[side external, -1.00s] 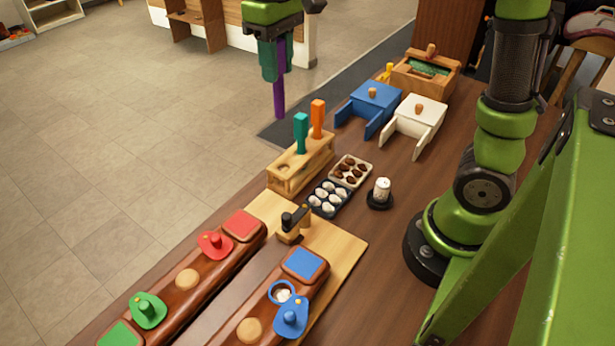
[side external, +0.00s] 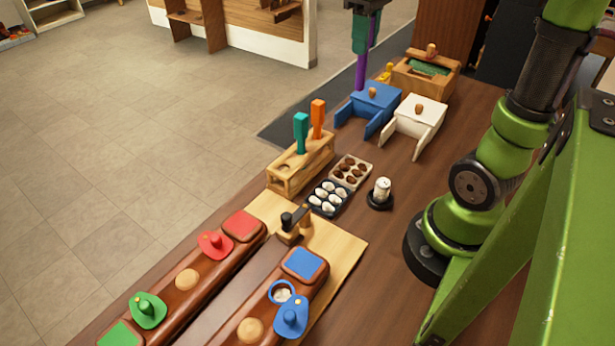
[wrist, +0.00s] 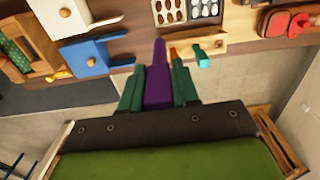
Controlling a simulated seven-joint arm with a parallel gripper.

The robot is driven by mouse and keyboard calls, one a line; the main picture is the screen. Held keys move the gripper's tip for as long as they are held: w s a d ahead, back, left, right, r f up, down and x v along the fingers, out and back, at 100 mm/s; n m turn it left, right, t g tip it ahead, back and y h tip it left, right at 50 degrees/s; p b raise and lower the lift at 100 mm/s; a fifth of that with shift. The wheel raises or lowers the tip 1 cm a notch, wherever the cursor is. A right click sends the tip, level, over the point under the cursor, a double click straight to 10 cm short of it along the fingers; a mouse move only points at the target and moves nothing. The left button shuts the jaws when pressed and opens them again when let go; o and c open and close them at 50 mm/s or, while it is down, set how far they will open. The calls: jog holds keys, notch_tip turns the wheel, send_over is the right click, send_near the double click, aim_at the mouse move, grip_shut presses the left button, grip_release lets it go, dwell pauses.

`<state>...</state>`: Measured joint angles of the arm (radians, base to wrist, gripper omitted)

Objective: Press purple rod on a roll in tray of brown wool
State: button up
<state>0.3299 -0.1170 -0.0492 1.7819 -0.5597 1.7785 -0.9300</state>
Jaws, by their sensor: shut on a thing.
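My gripper (side external: 364,38) is shut on the purple rod (side external: 361,70), which hangs down between the dark green fingers. In the side view the rod is above and behind the blue box, near the table's far edge. The wrist view shows the rod (wrist: 157,75) between the fingers, pointing away from the palm. The tray of brown rolls (side external: 350,171) lies mid-table, beside a dark tray of white rolls (side external: 328,198). In the wrist view the brown tray (wrist: 168,12) is partly cut off at the top edge.
A wooden rack (side external: 301,168) holds a teal tool (side external: 301,132) and an orange tool (side external: 318,112). A blue box (side external: 375,97), a white box (side external: 417,112) and a wooden box (side external: 425,84) stand behind. A white spool (side external: 382,188) stands right of the trays.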

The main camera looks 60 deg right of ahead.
notch_tip(320, 180, down, 18)
dwell(0.6)
jog(key=shift+a+f, duration=0.1)
jog(key=shift+f, duration=1.15)
dwell(2.0)
jog(key=shift+r, duration=0.1)
notch_tip(320, 180, up, 7)
dwell(0.8)
